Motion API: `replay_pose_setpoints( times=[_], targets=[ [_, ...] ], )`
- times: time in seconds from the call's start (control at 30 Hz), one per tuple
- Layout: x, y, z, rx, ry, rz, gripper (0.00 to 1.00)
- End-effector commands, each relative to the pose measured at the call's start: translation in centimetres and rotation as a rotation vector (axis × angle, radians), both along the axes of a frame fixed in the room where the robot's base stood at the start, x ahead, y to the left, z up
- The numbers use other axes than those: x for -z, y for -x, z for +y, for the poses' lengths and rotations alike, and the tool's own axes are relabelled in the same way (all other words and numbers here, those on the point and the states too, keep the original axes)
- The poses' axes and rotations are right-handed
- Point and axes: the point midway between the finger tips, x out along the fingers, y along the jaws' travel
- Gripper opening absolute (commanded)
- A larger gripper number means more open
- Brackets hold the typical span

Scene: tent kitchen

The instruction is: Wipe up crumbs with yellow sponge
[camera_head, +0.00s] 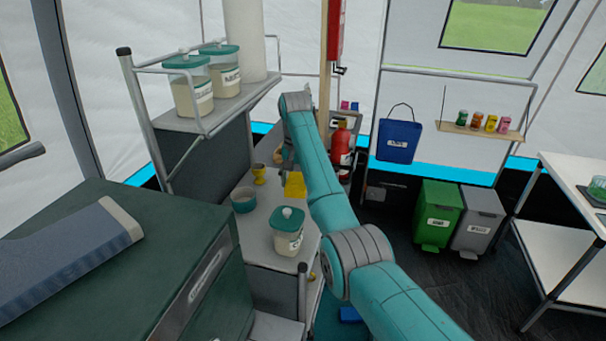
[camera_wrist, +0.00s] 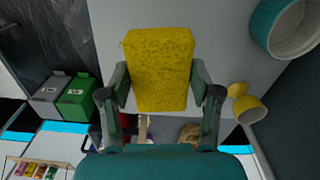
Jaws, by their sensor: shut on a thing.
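The yellow sponge (camera_wrist: 158,62) is in the wrist view, between the two fingers of my gripper (camera_wrist: 159,85). The fingers press on its two long sides. The sponge also shows in the head view (camera_head: 295,185), over the grey counter (camera_head: 258,227), left of my arm. I cannot tell whether it touches the counter top or hangs just above it. My gripper is mostly hidden behind my arm in the head view. I can make out no crumbs in either view; the sponge and arm cover part of the counter.
A yellow cup (camera_head: 259,174), a teal bowl (camera_head: 244,200) and a lidded jar (camera_head: 288,233) stand on the counter near the sponge. A shelf (camera_head: 213,110) with two jars overhangs at left. A red extinguisher-like object (camera_head: 343,145) is behind my arm.

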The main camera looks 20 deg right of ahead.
Motion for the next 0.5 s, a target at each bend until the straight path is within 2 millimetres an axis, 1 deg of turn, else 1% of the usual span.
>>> replay_pose_setpoints(
  times=[0.03,0.23,0.37,0.5],
  targets=[
    [-0.5,0.0,-0.1,0.000,0.000,-0.001,0.30],
    [-2.3,-0.4,-0.3,0.000,0.000,-0.001,0.30],
    [-2.9,-0.5,-0.4,-0.001,0.000,0.001,0.30],
    [-3.1,-0.6,-0.4,-0.001,0.000,0.001,0.30]
  ],
)
